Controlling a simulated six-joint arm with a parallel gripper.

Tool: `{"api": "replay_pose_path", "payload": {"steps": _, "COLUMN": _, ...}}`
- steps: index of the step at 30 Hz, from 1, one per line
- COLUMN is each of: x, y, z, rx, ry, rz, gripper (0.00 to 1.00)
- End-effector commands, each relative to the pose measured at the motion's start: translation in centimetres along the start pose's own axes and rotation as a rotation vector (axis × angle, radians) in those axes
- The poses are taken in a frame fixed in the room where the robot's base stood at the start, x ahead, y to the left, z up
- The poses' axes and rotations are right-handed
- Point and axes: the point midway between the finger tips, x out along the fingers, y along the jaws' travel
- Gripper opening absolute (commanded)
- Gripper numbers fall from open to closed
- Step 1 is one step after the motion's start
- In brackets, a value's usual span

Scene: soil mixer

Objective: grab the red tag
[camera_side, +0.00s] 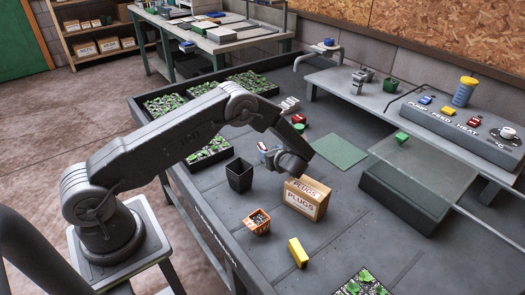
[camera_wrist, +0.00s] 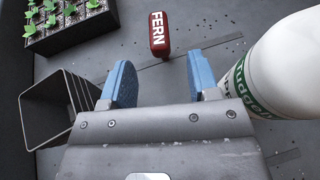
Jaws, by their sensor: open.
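The red tag (camera_wrist: 159,34) with white letters FERN lies on the dark bench top in the wrist view. It is ahead of my gripper (camera_wrist: 158,66), roughly in line with the gap between the two blue fingers. The fingers are apart with nothing between them, and the tag is beyond their tips, not touched. In the side view my gripper (camera_side: 266,153) is low over the bench, partly hidden by my wrist. I cannot pick out the FERN tag there with certainty.
A white bottle (camera_wrist: 285,65) with a green band stands close by the right finger. A black pot (camera_wrist: 58,108) is left of the left finger, with a seedling tray (camera_wrist: 70,25) beyond. A PLUGS box (camera_side: 306,199) stands right of my gripper in the side view.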

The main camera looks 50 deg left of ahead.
Motion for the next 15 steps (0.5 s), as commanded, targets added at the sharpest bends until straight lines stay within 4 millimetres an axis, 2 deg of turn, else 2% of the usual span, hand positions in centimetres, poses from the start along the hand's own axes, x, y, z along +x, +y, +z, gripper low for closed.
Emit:
{"api": "replay_pose_path", "payload": {"steps": 4, "x": 1.2, "y": 0.0, "z": -0.4, "rx": 0.018, "ry": -0.009, "rz": -0.004, "gripper": 0.55}}
{"api": "replay_pose_path", "payload": {"steps": 15, "x": 4.8, "y": 0.1, "z": 0.1, "rx": 0.013, "ry": -0.008, "rz": -0.001, "gripper": 0.55}}
